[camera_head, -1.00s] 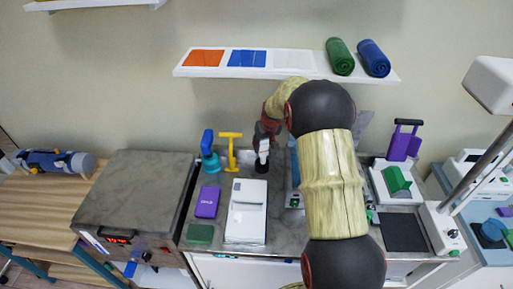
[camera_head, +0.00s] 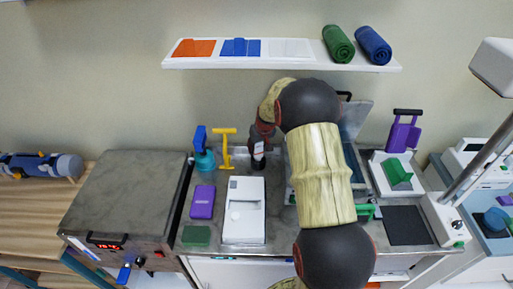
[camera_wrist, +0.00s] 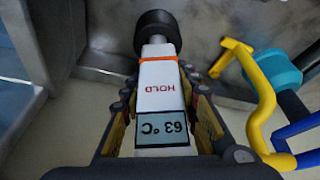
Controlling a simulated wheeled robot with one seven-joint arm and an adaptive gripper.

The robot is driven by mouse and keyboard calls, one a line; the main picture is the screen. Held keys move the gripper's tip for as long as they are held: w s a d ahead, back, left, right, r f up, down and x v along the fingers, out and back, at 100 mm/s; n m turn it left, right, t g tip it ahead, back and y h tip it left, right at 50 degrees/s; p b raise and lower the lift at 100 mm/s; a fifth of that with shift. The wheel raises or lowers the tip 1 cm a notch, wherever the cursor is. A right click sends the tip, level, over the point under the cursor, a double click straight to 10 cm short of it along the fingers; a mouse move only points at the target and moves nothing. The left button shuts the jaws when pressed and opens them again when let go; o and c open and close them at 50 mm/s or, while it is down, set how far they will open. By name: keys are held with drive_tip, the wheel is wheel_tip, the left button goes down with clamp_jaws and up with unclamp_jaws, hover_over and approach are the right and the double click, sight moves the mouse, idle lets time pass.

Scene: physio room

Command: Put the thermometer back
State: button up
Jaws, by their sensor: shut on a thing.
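The thermometer (camera_wrist: 160,88) is white, with an orange band, the red word HOLD and a display reading 63 °C. My gripper (camera_wrist: 158,80) is shut on it, with a finger on each side of the body. Its far end narrows to a grey neck at a round black piece (camera_wrist: 157,28); I cannot tell whether it is inside that piece or just over it. In the head view my gripper (camera_head: 261,138) is low over the back of the counter, with the thermometer (camera_head: 259,149) pointing down. My arm hides part of the counter to the right.
A yellow stand (camera_head: 226,150) and a blue-and-teal tool (camera_head: 202,150) stand close left of my gripper. A white device (camera_head: 244,225) and a purple box (camera_head: 203,202) lie in front. An open-lidded case (camera_head: 356,118) is behind my arm. A shelf (camera_head: 290,60) hangs above.

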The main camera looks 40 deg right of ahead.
drive_tip(key=o, duration=1.2)
drive_tip(key=shift+f, duration=0.1)
